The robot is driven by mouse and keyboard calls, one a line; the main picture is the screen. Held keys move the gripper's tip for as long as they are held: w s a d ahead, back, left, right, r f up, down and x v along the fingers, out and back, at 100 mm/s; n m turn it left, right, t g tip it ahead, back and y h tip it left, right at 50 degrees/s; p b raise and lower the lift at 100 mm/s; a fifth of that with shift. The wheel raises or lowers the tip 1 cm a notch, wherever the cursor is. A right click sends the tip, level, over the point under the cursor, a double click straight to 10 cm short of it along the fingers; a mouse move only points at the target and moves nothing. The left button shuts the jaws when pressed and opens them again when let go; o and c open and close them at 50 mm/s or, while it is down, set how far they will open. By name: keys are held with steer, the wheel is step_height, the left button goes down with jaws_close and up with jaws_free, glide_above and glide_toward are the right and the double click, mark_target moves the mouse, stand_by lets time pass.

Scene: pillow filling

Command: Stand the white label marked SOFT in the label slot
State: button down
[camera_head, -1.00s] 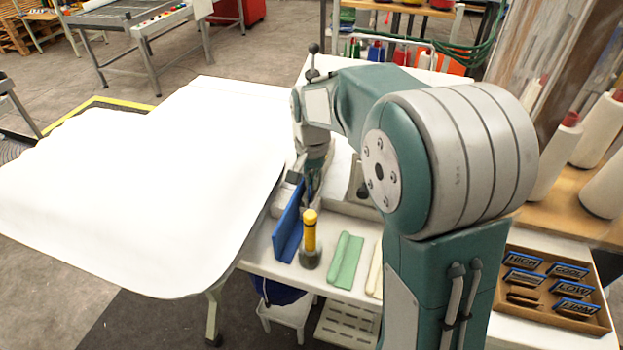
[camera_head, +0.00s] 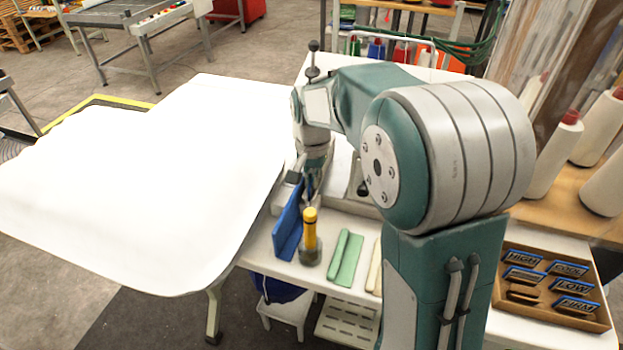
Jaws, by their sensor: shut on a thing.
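My gripper (camera_head: 311,187) points down over the white bench, just behind a blue angled plate (camera_head: 288,228). It is shut, but my own arm and the blue plate hide most of its fingers and what is between them. I take the held thing to be the white label; its SOFT marking cannot be read. The label slot cannot be made out and may be hidden behind my gripper. A wooden tray (camera_head: 600,322) at the lower right holds blue-edged labels reading HIGH, COOL, LOW and FIRM. No label reading SOFT can be made out there.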

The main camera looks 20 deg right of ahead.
steer(key=c, duration=0.7)
jaws_free()
steer(key=shift+d, duration=0.1)
steer(key=shift+r, duration=0.3)
step_height(320, 180, up, 11)
steer(key=shift+r, duration=0.1)
